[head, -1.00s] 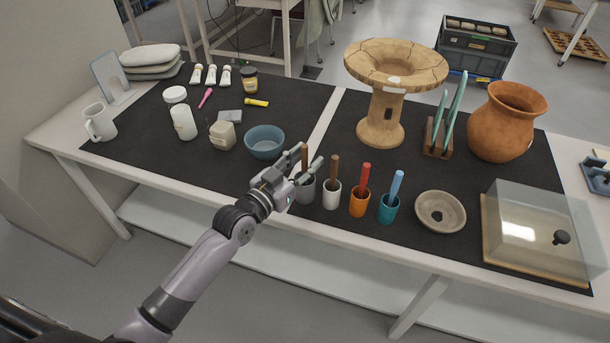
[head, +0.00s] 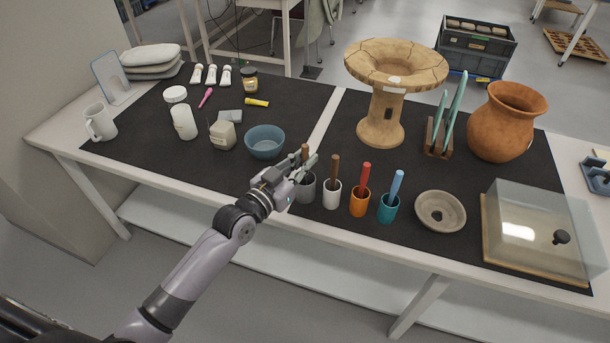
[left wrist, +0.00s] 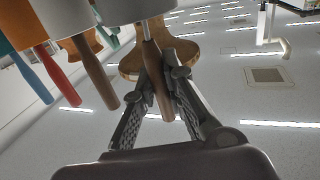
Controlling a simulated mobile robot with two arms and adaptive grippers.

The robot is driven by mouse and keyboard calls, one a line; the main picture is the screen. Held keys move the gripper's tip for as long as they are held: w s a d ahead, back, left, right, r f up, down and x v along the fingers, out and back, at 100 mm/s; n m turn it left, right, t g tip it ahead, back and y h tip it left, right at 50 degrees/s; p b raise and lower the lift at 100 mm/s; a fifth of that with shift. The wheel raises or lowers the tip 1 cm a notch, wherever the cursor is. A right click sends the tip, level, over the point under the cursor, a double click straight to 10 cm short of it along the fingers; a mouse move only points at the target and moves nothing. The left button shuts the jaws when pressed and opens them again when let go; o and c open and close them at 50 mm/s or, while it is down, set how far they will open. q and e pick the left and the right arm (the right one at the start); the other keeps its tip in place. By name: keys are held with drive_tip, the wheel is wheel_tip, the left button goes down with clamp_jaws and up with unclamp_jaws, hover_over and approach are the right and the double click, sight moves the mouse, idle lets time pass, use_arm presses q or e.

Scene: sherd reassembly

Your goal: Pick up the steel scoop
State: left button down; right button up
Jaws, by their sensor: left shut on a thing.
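My left gripper (head: 307,168) is closed around the brown wooden handle of a tool, which I take to be the steel scoop (head: 305,152). The handle stands upright out of a grey cup (head: 307,190). In the left wrist view the handle (left wrist: 158,75) lies between the two fingers, with a thin metal shank beyond it leading into the cup. The scoop's working end is hidden inside the cup. My right gripper is not in view.
To the right stand a white cup (head: 331,196), an orange cup (head: 359,204) and a teal cup (head: 387,210), each holding a handled tool. A blue bowl (head: 265,143) is just behind my gripper. A stone-coloured dish (head: 440,212) lies further right.

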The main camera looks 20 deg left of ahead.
use_arm(q)
drive_tip(key=shift+r, duration=0.15)
wheel_tip(320, 180, up, 20)
drive_tip(key=p, duration=0.2)
idle(0.4)
drive_tip(key=shift+p, duration=0.3)
